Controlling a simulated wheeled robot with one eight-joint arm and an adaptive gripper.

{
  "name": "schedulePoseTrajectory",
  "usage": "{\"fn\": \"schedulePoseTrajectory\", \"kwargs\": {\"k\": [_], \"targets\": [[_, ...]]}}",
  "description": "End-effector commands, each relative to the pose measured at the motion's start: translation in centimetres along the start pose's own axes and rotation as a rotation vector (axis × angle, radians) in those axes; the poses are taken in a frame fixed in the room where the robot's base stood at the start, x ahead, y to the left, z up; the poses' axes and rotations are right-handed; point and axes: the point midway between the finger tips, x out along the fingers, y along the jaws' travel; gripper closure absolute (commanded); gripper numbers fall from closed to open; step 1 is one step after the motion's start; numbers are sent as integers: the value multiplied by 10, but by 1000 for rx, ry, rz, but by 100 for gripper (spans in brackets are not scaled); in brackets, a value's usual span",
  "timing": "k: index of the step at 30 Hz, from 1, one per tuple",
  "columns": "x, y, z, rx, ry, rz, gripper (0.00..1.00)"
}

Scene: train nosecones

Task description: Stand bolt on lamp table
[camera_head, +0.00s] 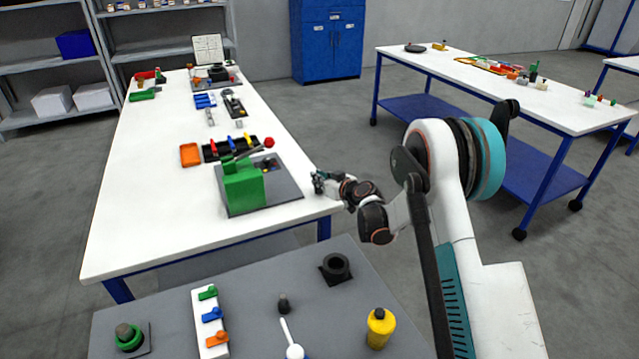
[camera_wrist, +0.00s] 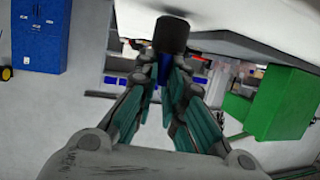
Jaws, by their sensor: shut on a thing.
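My gripper (camera_head: 318,183) is at the right edge of the long white table (camera_head: 150,225), just right of the grey plate under a green block. In the wrist view my gripper (camera_wrist: 165,75) is shut on a dark grey cylinder (camera_wrist: 172,33), which looks like the bolt's thick end. The bolt shows at the fingertips, and its lower part is hidden between the fingers. In the head view the bolt is too small to tell from the fingers. Which table is the lamp table I cannot tell.
The green block (camera_head: 243,183) stands close left of my gripper. A grey table (camera_head: 245,275) in front holds a yellow bottle (camera_head: 380,328), a black ring (camera_head: 336,266) and a small dark peg (camera_head: 284,303). Another white table (camera_head: 450,75) with small items stands at right.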

Motion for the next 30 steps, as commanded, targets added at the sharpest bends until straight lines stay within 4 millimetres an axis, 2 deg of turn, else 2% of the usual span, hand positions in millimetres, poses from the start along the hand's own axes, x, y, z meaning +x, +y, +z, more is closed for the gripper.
{"fn": "schedulePoseTrajectory", "kwargs": {"k": [2,11,12,14,26,30], "targets": [[2,0,6,0,0,0,100],[2,0,8,0,0,0,100],[2,0,7,0,0,0,83],[2,0,7,0,0,0,70],[1,0,4,0,0,0,70],[-15,1,4,1,0,1,70]]}}
